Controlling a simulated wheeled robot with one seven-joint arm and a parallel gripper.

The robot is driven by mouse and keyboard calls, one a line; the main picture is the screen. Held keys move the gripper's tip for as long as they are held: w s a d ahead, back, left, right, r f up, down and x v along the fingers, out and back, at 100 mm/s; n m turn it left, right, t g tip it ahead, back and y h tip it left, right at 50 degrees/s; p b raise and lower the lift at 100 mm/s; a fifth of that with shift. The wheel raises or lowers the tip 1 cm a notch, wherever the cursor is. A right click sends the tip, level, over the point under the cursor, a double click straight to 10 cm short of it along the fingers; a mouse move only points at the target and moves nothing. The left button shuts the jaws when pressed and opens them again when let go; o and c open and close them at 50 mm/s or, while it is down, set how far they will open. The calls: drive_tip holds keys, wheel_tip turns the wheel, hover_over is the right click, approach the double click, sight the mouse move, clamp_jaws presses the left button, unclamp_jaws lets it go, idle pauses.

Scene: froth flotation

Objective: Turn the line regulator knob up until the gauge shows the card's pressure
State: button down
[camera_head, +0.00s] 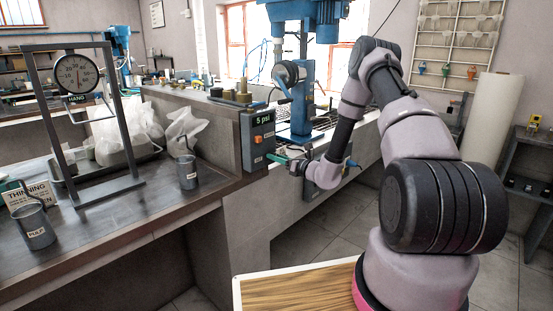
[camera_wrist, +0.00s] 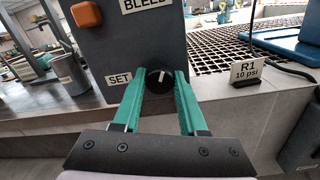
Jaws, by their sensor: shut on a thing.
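The line regulator is a grey box (camera_head: 251,140) on the bench edge in the head view. Its small gauge display (camera_head: 263,120) reads "5 psi". In the wrist view, the black regulator knob (camera_wrist: 159,82) sits beside the "SET" label (camera_wrist: 118,79); a white mark on its face points roughly upward. My gripper (camera_wrist: 160,76) has green fingers, one on each side of the knob, shut on it. The gripper also shows at the box's lower part in the head view (camera_head: 277,158), where I cannot make out the knob. The card (camera_wrist: 246,71) reads "R1 10 psi".
An orange button (camera_wrist: 87,15) sits up and left of the knob, near a "BLEED" label (camera_wrist: 145,4). A metal grating (camera_wrist: 225,45) lies behind the card. A hanging dial scale (camera_head: 76,74) and a metal cup (camera_head: 187,172) stand on the left bench.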

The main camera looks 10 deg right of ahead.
drive_tip(key=shift+f+m, duration=0.1)
drive_tip(key=shift+m, duration=4.2)
drive_tip(key=shift+c, duration=2.3)
unclamp_jaws()
drive_tip(key=v, duration=1.1)
drive_tip(key=shift+a, duration=0.1)
